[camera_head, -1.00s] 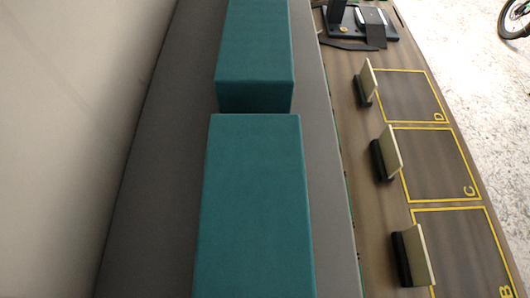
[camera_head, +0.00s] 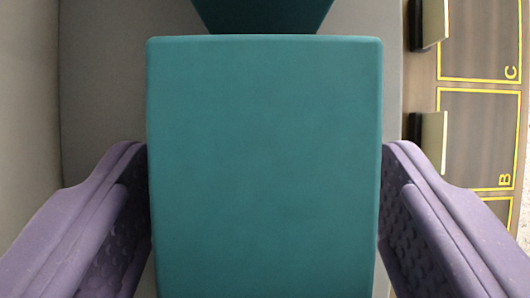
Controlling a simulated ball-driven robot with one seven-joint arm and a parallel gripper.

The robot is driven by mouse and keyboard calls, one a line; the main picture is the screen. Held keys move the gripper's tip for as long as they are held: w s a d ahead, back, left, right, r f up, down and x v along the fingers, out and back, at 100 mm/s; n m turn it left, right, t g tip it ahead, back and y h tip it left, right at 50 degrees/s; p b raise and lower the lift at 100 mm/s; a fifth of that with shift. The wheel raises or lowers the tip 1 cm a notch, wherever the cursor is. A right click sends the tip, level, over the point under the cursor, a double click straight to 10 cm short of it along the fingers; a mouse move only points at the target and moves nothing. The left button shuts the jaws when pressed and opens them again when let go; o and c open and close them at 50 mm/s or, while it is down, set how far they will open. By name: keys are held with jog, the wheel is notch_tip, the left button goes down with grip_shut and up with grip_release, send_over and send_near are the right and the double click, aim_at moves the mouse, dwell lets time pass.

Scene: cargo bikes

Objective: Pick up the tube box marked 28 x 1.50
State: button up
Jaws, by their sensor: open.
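A large plain teal box (camera_head: 264,165) fills the middle of the view, seen from above. No marking shows on its top, so I cannot tell whether it is the 28 x 1.50 tube box. My gripper (camera_head: 264,215) has its two purple fingers apart, one at the left side and one at the right side of this box. Both fingers sit close against its sides; I cannot tell whether they touch. A second teal box (camera_head: 263,14) stands just beyond it, partly cut off by the top edge.
The boxes stand on a grey surface (camera_head: 110,90). A pale wall (camera_head: 28,110) runs along the left. At right is a wooden bench (camera_head: 421,92) with yellow-outlined areas marked C (camera_head: 480,45) and B (camera_head: 480,140), with small upright cards (camera_head: 432,140) beside them.

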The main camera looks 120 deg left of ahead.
jog(key=c, duration=1.2)
jog(key=shift+o, duration=0.2)
jog(key=shift+r, duration=0.1)
